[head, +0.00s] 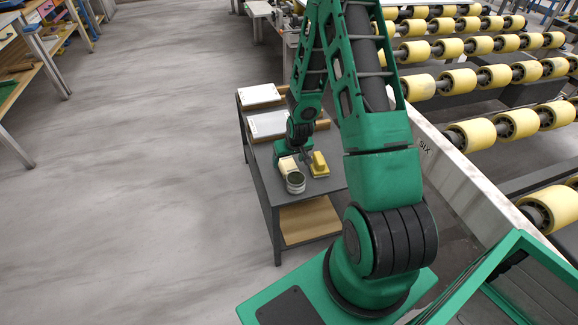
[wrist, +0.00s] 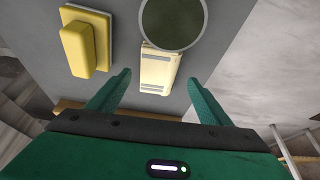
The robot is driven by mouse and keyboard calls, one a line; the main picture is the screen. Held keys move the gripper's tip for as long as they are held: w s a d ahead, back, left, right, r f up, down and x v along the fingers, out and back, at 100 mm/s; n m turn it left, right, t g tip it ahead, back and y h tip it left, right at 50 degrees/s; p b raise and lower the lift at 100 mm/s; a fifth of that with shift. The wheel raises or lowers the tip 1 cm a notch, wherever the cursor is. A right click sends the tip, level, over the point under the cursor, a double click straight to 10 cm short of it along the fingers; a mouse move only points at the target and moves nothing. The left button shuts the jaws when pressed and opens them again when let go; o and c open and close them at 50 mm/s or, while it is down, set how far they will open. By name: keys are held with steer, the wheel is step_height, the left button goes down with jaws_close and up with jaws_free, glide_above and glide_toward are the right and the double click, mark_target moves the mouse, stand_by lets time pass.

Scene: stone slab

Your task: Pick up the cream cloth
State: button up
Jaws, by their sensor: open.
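The cream cloth (wrist: 158,70) is a folded cream piece with grey stripes on a grey slab top. In the wrist view it lies ahead of and between my gripper's (wrist: 156,82) two green fingers, which are open with nothing gripped. The cloth also shows in the head view (head: 288,164), just below my green wrist, partly hidden by it. I cannot tell how high the fingertips are above the slab.
A round dark-topped can (wrist: 173,22) stands against or very near the cloth's far end. A yellow block-handled tool (wrist: 88,42) lies left of it in the wrist view. White and grey flat items (head: 259,95) lie farther back on the table (head: 262,178). A roller conveyor (head: 480,75) stands right.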

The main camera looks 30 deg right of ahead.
mark_target(288, 164)
steer(key=shift+d+x, duration=0.2)
steer(key=shift+x, duration=2.05)
steer(key=shift+r, duration=0.1)
steer(key=shift+c, duration=0.6)
steer(key=c, duration=1)
steer(key=shift+r, duration=0.5)
step_height(288, 164, up, 3)
steer(key=shift+a+r, duration=0.1)
steer(key=shift+r, duration=0.15)
steer(key=a+r, duration=0.2)
steer(key=a, duration=0.1)
steer(key=a+r, duration=0.2)
steer(key=a, duration=0.2)
steer(key=a+r, duration=0.2)
steer(key=a, duration=0.2)
steer(key=shift+a+r, duration=0.25)
